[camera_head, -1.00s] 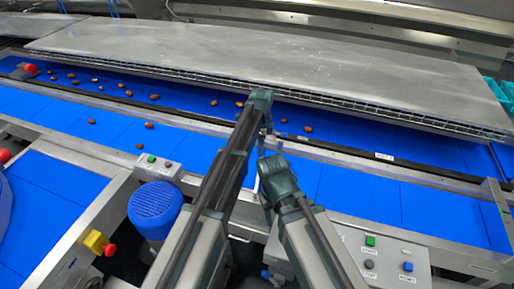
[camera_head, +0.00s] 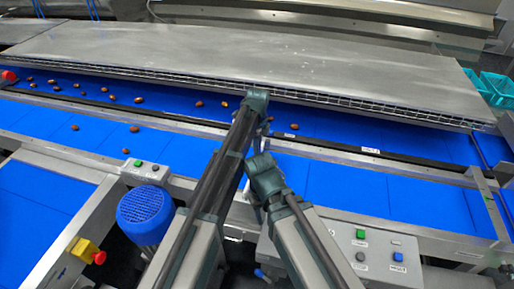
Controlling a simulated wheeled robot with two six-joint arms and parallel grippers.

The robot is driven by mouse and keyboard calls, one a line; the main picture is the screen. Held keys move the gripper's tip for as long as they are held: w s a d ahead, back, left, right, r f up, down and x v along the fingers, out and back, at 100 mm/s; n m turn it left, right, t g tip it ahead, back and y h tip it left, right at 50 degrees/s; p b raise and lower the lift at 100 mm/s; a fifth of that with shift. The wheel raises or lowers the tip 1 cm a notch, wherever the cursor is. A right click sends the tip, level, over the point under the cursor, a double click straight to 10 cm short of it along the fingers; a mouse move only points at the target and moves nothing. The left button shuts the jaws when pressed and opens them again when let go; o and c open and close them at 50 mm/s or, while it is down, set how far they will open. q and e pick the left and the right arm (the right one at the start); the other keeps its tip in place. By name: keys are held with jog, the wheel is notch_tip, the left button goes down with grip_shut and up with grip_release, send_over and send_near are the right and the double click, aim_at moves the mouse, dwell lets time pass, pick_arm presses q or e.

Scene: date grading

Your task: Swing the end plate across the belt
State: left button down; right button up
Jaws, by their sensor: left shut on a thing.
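My left arm reaches up the middle of the head view, and its gripper (camera_head: 263,123) is over the rail between the two blue belts. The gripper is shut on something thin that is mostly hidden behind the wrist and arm. I cannot make out for sure whether this is the end plate. My right gripper (camera_head: 258,187) is lower, over the near edge of the near belt (camera_head: 350,190). Its fingers point away and their opening is hidden. The far belt (camera_head: 330,127) carries several brown dates (camera_head: 199,104).
A wide steel cover (camera_head: 250,55) overhangs the far belt. A blue motor (camera_head: 145,212) and a control box (camera_head: 375,250) with green and blue buttons stand in front. A red-and-yellow stop button (camera_head: 85,250) is at lower left. Teal crates (camera_head: 495,85) stand at far right.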

pick_arm(q)
jog(key=c, duration=0.5)
grip_release()
jog(key=shift+d, duration=0.2)
jog(key=shift+c, duration=0.2)
pick_arm(e)
jog(key=shift+d, duration=0.1)
pick_arm(q)
jog(key=shift+a+r, duration=0.1)
pick_arm(e)
jog(key=shift+r, duration=0.15)
pick_arm(q)
notch_tip(320, 180, up, 14)
jog(key=p, duration=1.3)
jog(key=shift+f+p, duration=0.2)
jog(key=shift+p, duration=0.2)
pick_arm(e)
notch_tip(320, 180, up, 14)
jog(key=shift+f, duration=0.25)
